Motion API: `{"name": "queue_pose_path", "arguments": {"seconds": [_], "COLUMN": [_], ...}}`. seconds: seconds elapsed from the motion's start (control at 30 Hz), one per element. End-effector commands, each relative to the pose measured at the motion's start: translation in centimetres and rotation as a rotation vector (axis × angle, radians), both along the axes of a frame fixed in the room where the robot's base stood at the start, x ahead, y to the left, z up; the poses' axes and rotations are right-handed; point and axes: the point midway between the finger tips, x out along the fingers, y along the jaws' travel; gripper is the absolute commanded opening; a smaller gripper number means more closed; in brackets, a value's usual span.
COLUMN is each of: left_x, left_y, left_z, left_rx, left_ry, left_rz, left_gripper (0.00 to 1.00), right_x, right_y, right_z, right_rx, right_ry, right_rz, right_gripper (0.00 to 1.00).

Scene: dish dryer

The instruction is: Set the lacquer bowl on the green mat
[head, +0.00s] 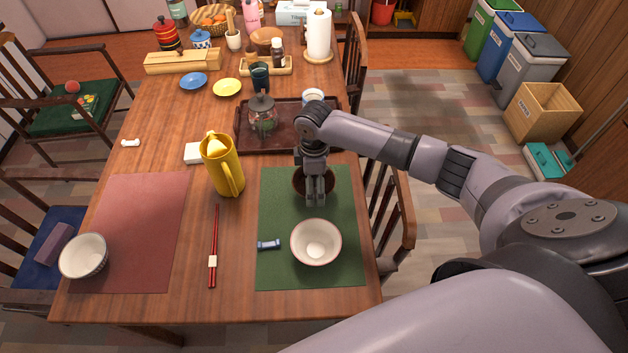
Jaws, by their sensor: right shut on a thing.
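The lacquer bowl (297,182) is dark brown and sits behind my right gripper's fingers, at the far part of the green mat (278,215). My right gripper (316,200) points down and is shut on the bowl's near side. The fingers hide much of the bowl, and I cannot tell whether its base touches the mat. A white bowl (316,243) stands on the near part of the same mat, apart from the gripper. My left gripper is not in view.
Behind is a dark tray (245,142) with a glass teapot (263,117). Another white bowl (84,256) stands on the red mat (135,230).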

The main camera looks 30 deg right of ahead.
Motion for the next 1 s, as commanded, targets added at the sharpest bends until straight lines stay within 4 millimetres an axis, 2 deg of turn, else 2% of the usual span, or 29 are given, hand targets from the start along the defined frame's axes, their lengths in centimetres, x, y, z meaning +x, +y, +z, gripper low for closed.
{"name": "queue_pose_path", "arguments": {"seconds": [0.27,0.3,0.37,0.77,0.87,1.0], "left_x": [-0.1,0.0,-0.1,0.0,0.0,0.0], "left_y": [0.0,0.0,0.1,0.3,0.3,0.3], "left_z": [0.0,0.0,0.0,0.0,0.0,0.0], "left_rx": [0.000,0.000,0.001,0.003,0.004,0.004], "left_ry": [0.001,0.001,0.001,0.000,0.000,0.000], "left_rz": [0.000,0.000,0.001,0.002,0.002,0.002], "left_gripper": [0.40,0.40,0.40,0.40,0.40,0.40], "right_x": [0.0,0.0,0.0,0.0,0.1,0.1], "right_y": [0.0,0.0,0.0,0.0,0.0,0.0], "right_z": [-0.3,-0.3,-0.3,0.1,1.1,3.8], "right_rx": [0.000,0.000,0.000,0.001,0.002,0.000], "right_ry": [0.001,0.001,0.001,0.000,-0.001,-0.004], "right_rz": [0.000,0.000,0.000,0.000,0.000,0.001], "right_gripper": [0.66,0.95,0.99,1.00,1.00,1.00]}}
